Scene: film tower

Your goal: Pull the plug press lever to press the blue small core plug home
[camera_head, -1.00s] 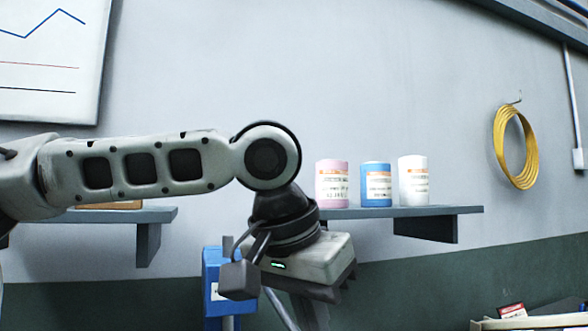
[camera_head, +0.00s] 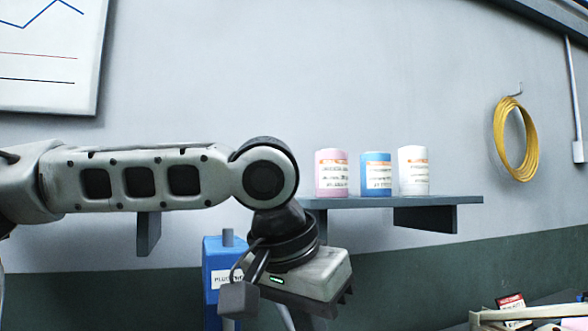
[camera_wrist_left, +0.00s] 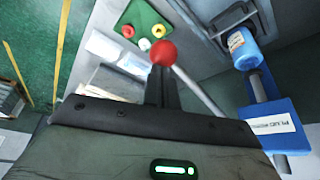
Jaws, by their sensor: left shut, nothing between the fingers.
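The plug press (camera_head: 212,258) is a blue body with a white label, left of and behind my left gripper in the head view. In the left wrist view the plug press (camera_wrist_left: 285,108) stands at the right, with a labelled blue cylinder (camera_wrist_left: 245,50) above it. The red ball knob (camera_wrist_left: 163,53) of the lever (camera_wrist_left: 198,92) shows just beyond my left fingertips. My left gripper (camera_wrist_left: 161,82) is shut and empty; whether it touches the knob is unclear. Its fingers are hidden in the head view. The blue small core plug cannot be made out. My right gripper is out of view.
A wall shelf (camera_head: 440,201) holds a pink can (camera_head: 331,175), a blue can (camera_head: 376,175) and a white can (camera_head: 413,172). A yellow coil (camera_head: 502,145) hangs on the wall.

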